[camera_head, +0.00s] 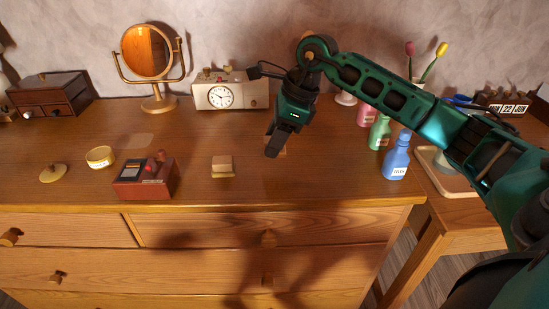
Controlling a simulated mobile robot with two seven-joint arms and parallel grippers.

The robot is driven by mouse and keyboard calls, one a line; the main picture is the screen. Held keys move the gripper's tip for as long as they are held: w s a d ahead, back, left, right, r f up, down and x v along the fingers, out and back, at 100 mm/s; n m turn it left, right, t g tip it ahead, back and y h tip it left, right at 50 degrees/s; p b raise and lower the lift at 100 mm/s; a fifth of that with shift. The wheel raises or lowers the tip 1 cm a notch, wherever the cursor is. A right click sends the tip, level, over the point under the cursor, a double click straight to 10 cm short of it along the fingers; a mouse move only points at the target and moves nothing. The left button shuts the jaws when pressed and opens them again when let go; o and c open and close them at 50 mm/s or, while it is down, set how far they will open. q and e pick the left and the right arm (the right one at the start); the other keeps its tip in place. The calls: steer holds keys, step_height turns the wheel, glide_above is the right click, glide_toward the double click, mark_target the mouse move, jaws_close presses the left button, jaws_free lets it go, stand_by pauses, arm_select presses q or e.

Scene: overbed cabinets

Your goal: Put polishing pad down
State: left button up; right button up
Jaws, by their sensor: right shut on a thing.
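My right gripper (273,148) reaches in from the right and points down over the middle of the dresser top (190,185). It is shut on the polishing pad (284,149), which is mostly hidden by the fingers. Only a small brownish part shows beside them, close in colour to the wood. I cannot tell whether the pad touches the dresser top. My left gripper is not in view.
A small tan block (222,167) lies left of the gripper. A red-brown box (146,176), round tin (100,157), mirror (148,62) and clock (222,93) stand further left and behind. Several bottles, including a blue one (397,158), stand right. Front centre is clear.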

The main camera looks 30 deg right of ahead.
steer(key=shift+f, duration=2.2)
steer(key=o, duration=0.9)
steer(key=shift+o, duration=0.2)
steer(key=shift+f+b, duration=0.2)
steer(key=shift+b, duration=0.15)
steer(key=p+v, duration=0.2)
steer(key=v, duration=1.1)
steer(key=shift+w+d, duration=0.3)
steer(key=shift+d, duration=0.05)
steer(key=shift+f, duration=0.1)
